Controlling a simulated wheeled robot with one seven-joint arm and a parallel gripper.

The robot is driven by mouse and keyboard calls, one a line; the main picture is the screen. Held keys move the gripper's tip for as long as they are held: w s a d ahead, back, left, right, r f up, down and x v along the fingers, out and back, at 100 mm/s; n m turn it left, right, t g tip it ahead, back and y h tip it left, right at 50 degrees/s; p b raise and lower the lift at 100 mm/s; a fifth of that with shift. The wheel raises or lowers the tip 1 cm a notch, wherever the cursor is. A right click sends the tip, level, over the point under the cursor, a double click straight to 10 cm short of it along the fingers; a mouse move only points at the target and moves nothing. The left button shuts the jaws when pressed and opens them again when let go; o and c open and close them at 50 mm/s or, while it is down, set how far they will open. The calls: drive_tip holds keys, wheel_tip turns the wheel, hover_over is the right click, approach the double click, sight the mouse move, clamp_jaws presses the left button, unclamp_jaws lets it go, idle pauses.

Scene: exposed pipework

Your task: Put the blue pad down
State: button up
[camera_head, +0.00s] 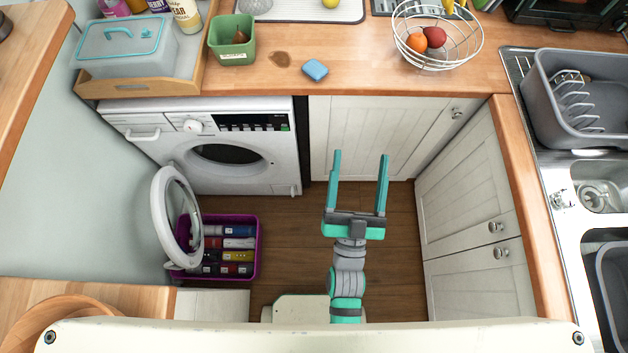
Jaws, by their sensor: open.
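The blue pad (315,70) lies on the wooden countertop (350,80), near its front edge and left of the wire fruit basket. It looks like a small rounded block. My gripper (361,155) is open and empty, with its two teal fingers pointing toward the counter. In the picture it is below and to the right of the pad, in front of the white cabinet door, and apart from the pad. Nothing hides the pad.
A green pot (232,52) and a wire basket (436,62) with fruit stand on the counter. The washing machine (215,165) has its round door (176,215) open above a purple crate (252,262). A sink (600,190) lies right. Counter around the pad is clear.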

drive_tip(key=s+a+f+n+g+y, duration=0.1)
drive_tip(key=s+a+f+g, duration=0.3)
drive_tip(key=s, duration=0.4)
drive_tip(key=s+a+f+n+g+y, duration=0.1)
drive_tip(key=s+a+f+n+g, duration=0.1)
drive_tip(key=s+a+f+g, duration=0.2)
drive_tip(key=s+a+f, duration=0.1)
drive_tip(key=s+f, duration=0.2)
drive_tip(key=s, duration=0.1)
drive_tip(key=shift+a+f+y, duration=0.15)
drive_tip(key=shift+f+y, duration=0.15)
drive_tip(key=shift+o, duration=0.5)
